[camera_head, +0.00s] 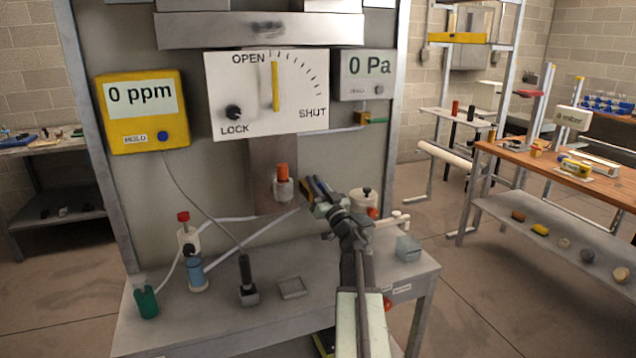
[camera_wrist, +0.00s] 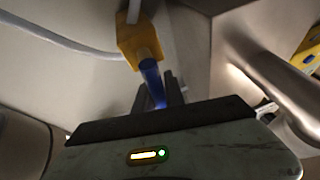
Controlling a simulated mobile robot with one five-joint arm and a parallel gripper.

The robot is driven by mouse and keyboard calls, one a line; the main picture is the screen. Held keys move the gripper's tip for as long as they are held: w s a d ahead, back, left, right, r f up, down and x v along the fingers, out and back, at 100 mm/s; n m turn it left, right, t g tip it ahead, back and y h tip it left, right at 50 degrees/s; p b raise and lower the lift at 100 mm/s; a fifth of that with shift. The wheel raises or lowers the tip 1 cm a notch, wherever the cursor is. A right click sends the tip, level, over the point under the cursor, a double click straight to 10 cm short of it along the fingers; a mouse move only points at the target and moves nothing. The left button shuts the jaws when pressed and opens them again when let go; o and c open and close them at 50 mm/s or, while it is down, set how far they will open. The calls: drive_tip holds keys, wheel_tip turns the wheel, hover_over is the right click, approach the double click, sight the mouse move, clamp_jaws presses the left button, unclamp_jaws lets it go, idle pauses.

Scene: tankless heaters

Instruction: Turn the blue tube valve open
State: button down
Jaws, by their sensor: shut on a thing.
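The blue tube valve (camera_wrist: 151,75) shows in the wrist view as a blue bar coming out of a yellow block (camera_wrist: 139,44). My gripper (camera_wrist: 164,92) is shut on the blue bar, and its dark fingers hide part of it. In the head view my gripper (camera_head: 318,192) is in front of the panel's lower right, to the right of an orange-capped fitting (camera_head: 283,182). How far the valve is turned cannot be told.
A white dial plate (camera_head: 225,75) marked OPEN, SHUT and LOCK has an upright yellow pointer (camera_head: 275,87). A yellow meter (camera_head: 120,135) reads 0 ppm and a grey gauge (camera_head: 352,88) reads 0 Pa. Bottles and fittings stand on the bench (camera_head: 260,325). A wooden table (camera_head: 590,183) stands at right.

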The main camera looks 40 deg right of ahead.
drive_tip(key=shift+f, duration=0.1)
idle(0.4)
drive_tip(key=c, duration=1.4)
unclamp_jaws()
drive_tip(key=b+v, duration=0.3)
drive_tip(key=v, duration=0.4)
drive_tip(key=shift+s+f, duration=0.2)
drive_tip(key=shift+s, duration=0.1)
drive_tip(key=shift+a, duration=0.1)
